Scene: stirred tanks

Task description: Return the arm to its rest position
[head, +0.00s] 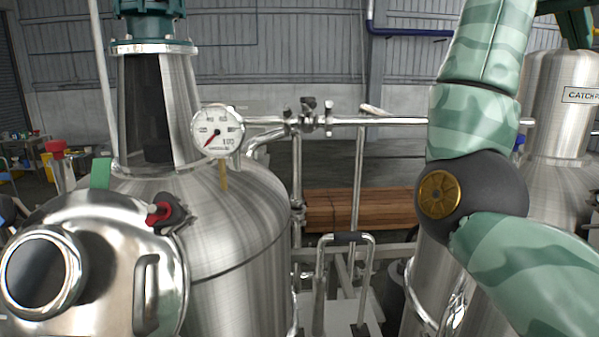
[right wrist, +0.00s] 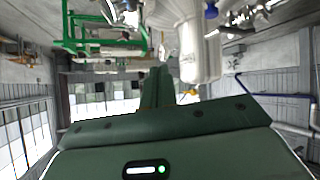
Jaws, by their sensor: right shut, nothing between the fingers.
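My right arm (head: 474,112) comes in from the lower right of the head view, bends at a dark round elbow and rises out of the top edge. Its hand cannot be made out in the head view. In the right wrist view my right gripper (right wrist: 158,88) shows as dark green fingers, shut together with nothing between them, beyond the green hand body with a lit green lamp. The fingers point into open space and touch nothing that I can see. My left arm and left gripper are not in view.
A steel tank (head: 235,240) with a pressure gauge (head: 218,131) stands at left, its round port open-looking and shiny. A tank labelled CATCH (head: 560,125) stands at right, behind my arm. A horizontal pipe (head: 375,122) runs between them. Brown timber (head: 340,209) lies behind.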

